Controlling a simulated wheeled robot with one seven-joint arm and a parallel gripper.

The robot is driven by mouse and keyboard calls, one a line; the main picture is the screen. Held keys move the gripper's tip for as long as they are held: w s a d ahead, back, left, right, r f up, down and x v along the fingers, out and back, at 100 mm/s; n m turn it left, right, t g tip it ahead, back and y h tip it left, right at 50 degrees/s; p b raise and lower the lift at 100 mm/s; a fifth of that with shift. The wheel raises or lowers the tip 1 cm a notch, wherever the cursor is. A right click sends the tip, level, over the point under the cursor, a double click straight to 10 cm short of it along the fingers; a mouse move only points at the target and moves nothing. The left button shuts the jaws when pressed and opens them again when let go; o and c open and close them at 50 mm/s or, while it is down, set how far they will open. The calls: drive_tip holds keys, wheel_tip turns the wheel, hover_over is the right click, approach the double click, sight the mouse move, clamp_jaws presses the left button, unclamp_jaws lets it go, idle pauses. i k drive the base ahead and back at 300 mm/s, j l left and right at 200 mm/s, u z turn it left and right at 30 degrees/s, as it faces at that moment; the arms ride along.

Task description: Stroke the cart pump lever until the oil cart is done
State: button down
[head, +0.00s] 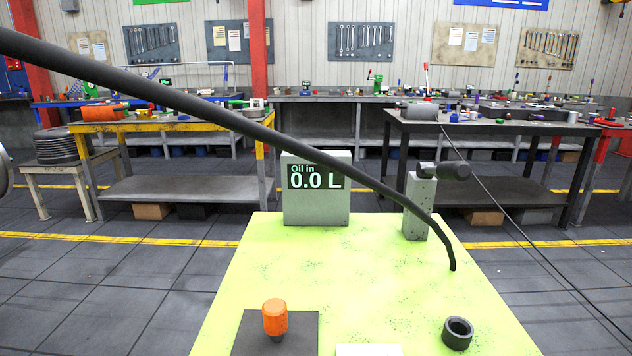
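The oil cart's pale yellow-green top (350,285) fills the lower middle of the head view. A grey box with a display (316,207) stands at its back and reads "Oil in 0.0 L". To its right is a grey post (418,212) with a dark, thick handle-like piece (447,171) at its top, apparently the pump lever, lying roughly level. A black hose (215,112) crosses in front from the upper left and ends low over the cart's right side. My gripper is not in view.
An orange-capped piece (275,316) stands on a dark plate (246,334) at the cart's front left. A black open ring (458,333) sits front right; a white edge (368,351) shows between them. Workbenches stand behind, a yellow one (180,125) and a dark one (480,126), across open floor.

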sight(457, 170)
drive_tip(key=i+l+u, duration=0.2)
drive_tip(key=l+u, duration=0.15)
drive_tip(key=l, duration=0.3)
drive_tip(key=i+l+u, duration=0.1)
drive_tip(key=l+u, duration=0.3)
drive_tip(key=l, duration=0.25)
drive_tip(key=l+u, duration=0.35)
drive_tip(key=l, duration=0.3)
